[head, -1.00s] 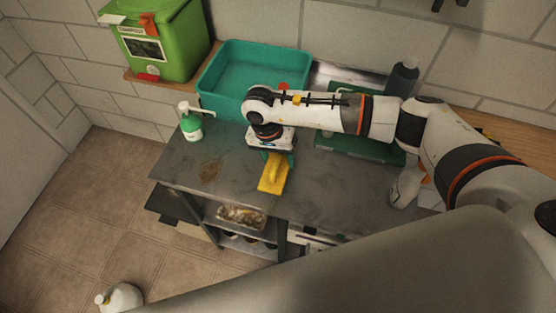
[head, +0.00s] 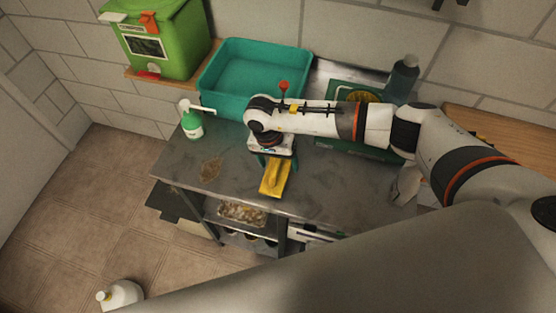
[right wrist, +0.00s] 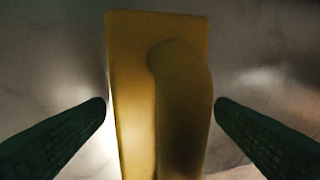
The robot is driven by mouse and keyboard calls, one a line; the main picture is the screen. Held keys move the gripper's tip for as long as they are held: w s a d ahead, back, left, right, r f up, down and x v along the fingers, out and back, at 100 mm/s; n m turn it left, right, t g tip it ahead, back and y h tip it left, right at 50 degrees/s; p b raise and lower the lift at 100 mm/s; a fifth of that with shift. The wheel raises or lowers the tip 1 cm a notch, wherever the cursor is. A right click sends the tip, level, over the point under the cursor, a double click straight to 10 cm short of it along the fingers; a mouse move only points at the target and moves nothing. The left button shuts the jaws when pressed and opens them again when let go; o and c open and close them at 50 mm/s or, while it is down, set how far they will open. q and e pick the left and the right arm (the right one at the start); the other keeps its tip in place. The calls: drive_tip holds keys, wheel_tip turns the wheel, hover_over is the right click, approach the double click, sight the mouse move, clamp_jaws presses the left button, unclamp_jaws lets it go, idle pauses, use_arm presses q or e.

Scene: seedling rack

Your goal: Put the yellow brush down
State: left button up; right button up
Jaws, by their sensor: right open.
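The yellow brush (head: 275,182) lies on the grey metal worktop (head: 225,195), near its front edge. In the right wrist view the brush (right wrist: 135,70) fills the middle, with its raised handle facing the camera. My right gripper (right wrist: 160,110) is open. Its two dark green fingers stand on either side of the brush, with a gap on the left and a very thin one or none on the right. In the head view my right gripper (head: 270,160) is right above the back end of the brush and hides that end. My left gripper is not in view.
A teal tub (head: 225,85) stands at the back of the worktop. A green spray bottle (head: 192,122) is at the left, beside a brown dirt patch (head: 211,169). A green tray (head: 345,151) and a dark bottle (head: 402,80) are behind my right arm. Bare worktop lies right of the brush.

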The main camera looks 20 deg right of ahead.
sight(270, 162)
drive_tip(key=shift+r, duration=0.1)
drive_tip(key=shift+r, duration=0.2)
wheel_tip(270, 162, up, 12)
drive_tip(key=w+a+b, duration=0.1)
drive_tip(key=a+b, duration=0.1)
drive_tip(key=b, duration=0.2)
drive_tip(key=shift+w+f, duration=0.15)
drive_tip(key=shift+f, duration=0.1)
